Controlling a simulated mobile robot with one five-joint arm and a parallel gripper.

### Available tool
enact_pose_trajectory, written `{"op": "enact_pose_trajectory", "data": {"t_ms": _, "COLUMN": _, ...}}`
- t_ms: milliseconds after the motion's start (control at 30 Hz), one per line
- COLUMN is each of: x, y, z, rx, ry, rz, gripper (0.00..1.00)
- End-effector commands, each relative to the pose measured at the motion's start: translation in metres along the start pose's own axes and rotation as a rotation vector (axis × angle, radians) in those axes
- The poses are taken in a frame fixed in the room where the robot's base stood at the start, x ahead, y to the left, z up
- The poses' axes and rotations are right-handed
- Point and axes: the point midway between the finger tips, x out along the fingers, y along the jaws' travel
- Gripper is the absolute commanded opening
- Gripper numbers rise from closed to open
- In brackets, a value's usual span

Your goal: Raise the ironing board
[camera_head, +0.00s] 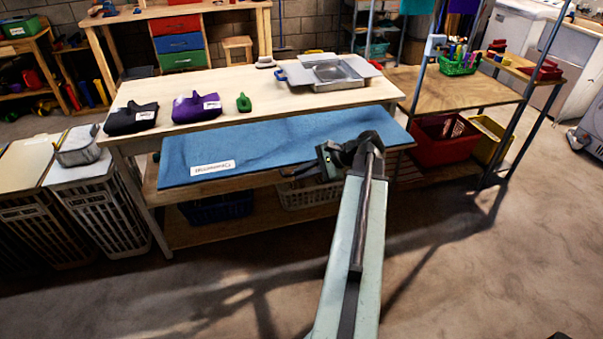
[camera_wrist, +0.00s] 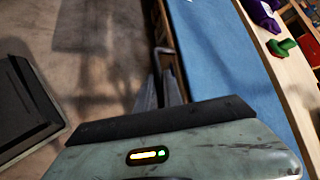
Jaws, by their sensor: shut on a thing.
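The ironing board (camera_head: 250,148) is a flat blue padded board with a white label near its front left corner. It lies about level, in front of and lower than the wooden worktop (camera_head: 320,92). My gripper (camera_head: 292,173) is at the board's front edge, right of the label, with its fingers shut on that edge. In the wrist view my gripper's fingers (camera_wrist: 162,78) reach the near edge of the blue board (camera_wrist: 220,50). The exact contact at the fingertips is small and dark.
Baskets stand on the lower shelf. White hampers (camera_head: 110,210) stand at left. The concrete floor in front is clear.

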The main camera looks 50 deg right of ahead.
Motion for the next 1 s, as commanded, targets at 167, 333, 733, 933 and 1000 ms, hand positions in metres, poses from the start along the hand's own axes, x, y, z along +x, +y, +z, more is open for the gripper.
{"op": "enact_pose_trajectory", "data": {"t_ms": 167, "x": -0.003, "y": -0.004, "z": -0.001, "rx": -0.001, "ry": 0.005, "rz": -0.01, "gripper": 0.0}}
{"op": "enact_pose_trajectory", "data": {"t_ms": 333, "x": -0.003, "y": -0.005, "z": -0.001, "rx": 0.0, "ry": 0.004, "rz": -0.012, "gripper": 0.0}}
{"op": "enact_pose_trajectory", "data": {"t_ms": 733, "x": -0.005, "y": -0.005, "z": -0.001, "rx": 0.001, "ry": 0.005, "rz": -0.012, "gripper": 0.19}}
{"op": "enact_pose_trajectory", "data": {"t_ms": 933, "x": -0.04, "y": -0.009, "z": 0.003, "rx": 0.003, "ry": 0.006, "rz": -0.011, "gripper": 0.19}}
{"op": "enact_pose_trajectory", "data": {"t_ms": 1000, "x": -0.054, "y": -0.009, "z": 0.004, "rx": 0.002, "ry": 0.005, "rz": -0.011, "gripper": 0.19}}
